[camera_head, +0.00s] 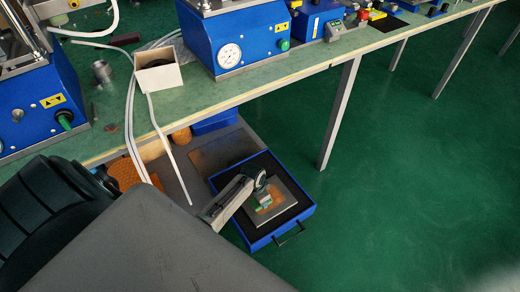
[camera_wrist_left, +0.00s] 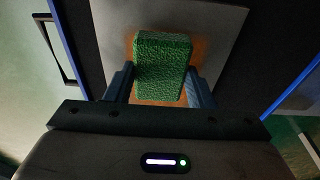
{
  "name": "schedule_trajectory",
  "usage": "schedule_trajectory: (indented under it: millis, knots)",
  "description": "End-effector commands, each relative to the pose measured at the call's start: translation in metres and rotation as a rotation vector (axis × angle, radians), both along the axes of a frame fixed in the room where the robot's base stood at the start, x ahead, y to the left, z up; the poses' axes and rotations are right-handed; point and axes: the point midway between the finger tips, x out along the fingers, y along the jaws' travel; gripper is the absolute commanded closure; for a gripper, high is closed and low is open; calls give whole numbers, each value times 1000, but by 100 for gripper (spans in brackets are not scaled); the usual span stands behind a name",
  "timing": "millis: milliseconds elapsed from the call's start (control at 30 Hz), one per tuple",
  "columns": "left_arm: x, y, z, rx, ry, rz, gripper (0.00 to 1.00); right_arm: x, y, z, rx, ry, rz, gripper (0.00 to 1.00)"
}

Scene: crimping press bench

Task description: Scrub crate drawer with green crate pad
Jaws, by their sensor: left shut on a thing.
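The blue crate drawer (camera_head: 264,241) is pulled out below the bench, with a dark lining. In it lies a grey plate (camera_head: 286,190) with an orange-brown stain (camera_head: 276,204). The plate also shows in the left wrist view (camera_wrist_left: 112,22), with the stain around the pad. My left gripper (camera_head: 263,198) is over the plate, shut on the green pad (camera_wrist_left: 162,66), a textured block between its two fingers. The pad appears at or just above the stained area; I cannot tell whether it touches. My right gripper is not in view.
The green bench top (camera_head: 300,65) overhangs behind the drawer and carries blue presses (camera_head: 236,40) and a white box (camera_head: 158,76). A bench leg (camera_head: 338,120) stands right of the drawer. Pale hoses hang at the left. The green floor (camera_head: 410,190) to the right is clear.

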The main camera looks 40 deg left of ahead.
Motion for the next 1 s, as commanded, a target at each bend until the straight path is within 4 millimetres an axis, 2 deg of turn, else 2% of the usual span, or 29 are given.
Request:
schedule_trajectory:
  millis: [567,1000]
  knots:
    - [0,0,-2,0,0,0,69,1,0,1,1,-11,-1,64]
    - [0,0,-10,0,0,0,69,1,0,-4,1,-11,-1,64]
